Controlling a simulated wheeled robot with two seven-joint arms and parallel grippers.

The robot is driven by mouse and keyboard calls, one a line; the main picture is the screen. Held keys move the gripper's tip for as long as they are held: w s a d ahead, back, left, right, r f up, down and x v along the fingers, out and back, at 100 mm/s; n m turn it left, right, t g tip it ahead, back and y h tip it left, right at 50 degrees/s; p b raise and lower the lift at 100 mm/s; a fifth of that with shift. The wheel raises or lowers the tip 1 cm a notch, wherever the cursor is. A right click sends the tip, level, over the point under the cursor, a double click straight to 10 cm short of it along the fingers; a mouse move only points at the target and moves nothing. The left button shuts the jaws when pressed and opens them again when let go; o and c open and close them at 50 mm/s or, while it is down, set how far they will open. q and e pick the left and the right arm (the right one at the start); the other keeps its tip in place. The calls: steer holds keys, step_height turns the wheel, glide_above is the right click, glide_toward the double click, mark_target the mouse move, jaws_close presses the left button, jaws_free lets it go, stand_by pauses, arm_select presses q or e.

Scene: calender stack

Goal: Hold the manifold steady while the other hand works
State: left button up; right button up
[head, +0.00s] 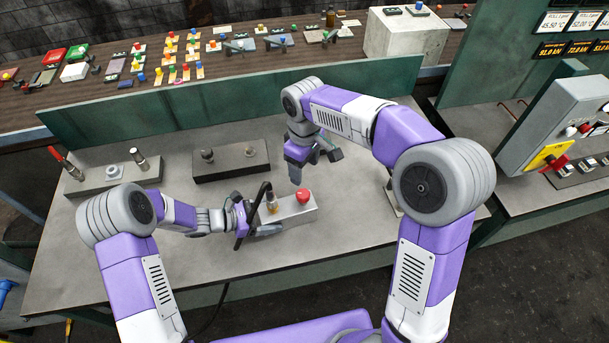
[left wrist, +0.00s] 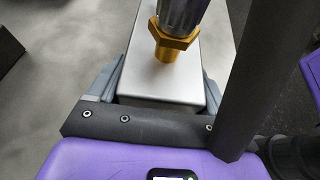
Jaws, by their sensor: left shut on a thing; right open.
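The manifold (head: 297,212) is a silver-grey block lying on the bench, with a red knob (head: 303,195) on its right part. My left gripper (head: 262,226) is shut on the manifold's left end. In the left wrist view the manifold (left wrist: 155,75) lies between the two grey fingers, with the brass fitting (left wrist: 170,42) upright on top. My right gripper (head: 314,164) is open and empty, above and behind the manifold, apart from it.
A dark block (head: 232,163) with two fittings lies behind the manifold. A grey block (head: 112,175) with a red-handled part stands at the left. A green back panel (head: 230,98) bounds the bench. A control box (head: 570,115) is at the right. The bench's front left is bare.

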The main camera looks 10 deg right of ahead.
steer(key=shift+r, duration=0.35)
arm_select(q)
steer(key=o, duration=1.5)
steer(key=shift+c, duration=0.2)
